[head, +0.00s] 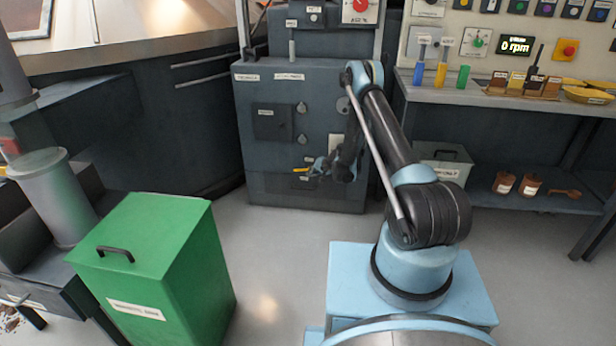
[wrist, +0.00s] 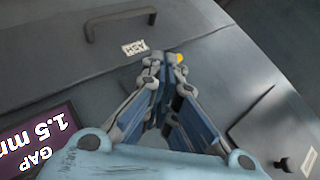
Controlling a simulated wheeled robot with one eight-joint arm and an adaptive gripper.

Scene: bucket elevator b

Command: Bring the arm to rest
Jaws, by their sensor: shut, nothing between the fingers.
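My gripper (head: 318,168) hangs in front of the dark grey machine cabinet (head: 250,180) in the head view, at the end of my raised and folded arm. In the wrist view my gripper (wrist: 168,66) has its fingers drawn together at the tips with nothing between them. A dark panel with a bar handle (wrist: 120,22) and a small label reading "ASH" lies beyond the fingertips. Whether the fingers touch the cabinet cannot be told.
A green lidded bin (head: 165,265) stands at the left. A bench (head: 460,95) with colored cylinders and trays is at the right, with a grey box (head: 440,160) below. A gap display (wrist: 40,140) shows 1.5. Floor between bin and my base is clear.

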